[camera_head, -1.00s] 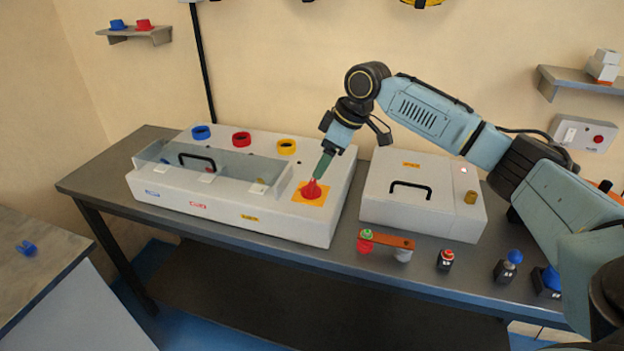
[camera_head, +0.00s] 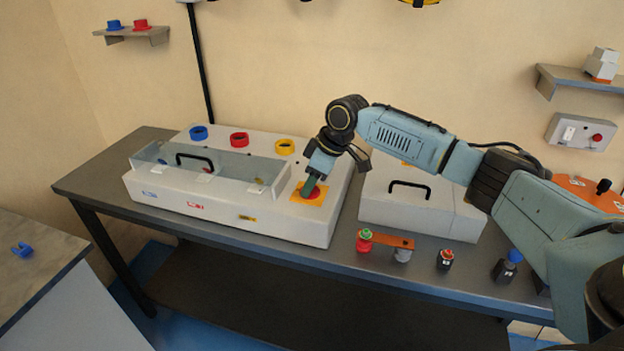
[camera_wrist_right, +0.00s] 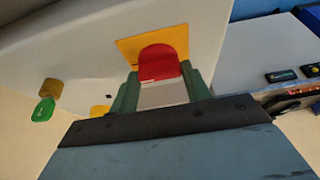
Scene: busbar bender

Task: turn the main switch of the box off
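The main switch is a red rotary knob (camera_head: 313,195) on a yellow plate (camera_head: 297,193), on the right part of the top of the long white box (camera_head: 275,225). My right gripper (camera_head: 306,190) reaches down onto it and covers part of it. In the right wrist view the red knob (camera_wrist_right: 160,62) sits between the two green fingers (camera_wrist_right: 160,78), which lie close against its two sides. The yellow plate (camera_wrist_right: 177,38) shows around it. The exact angle of the knob is hard to read. My left gripper is not in view.
The long box carries a clear cover with a black handle (camera_head: 195,157) and blue, red and yellow rings. A second white box (camera_head: 400,214) stands to the right, under my arm. An orange bar (camera_head: 392,240) and small parts lie along the table's front.

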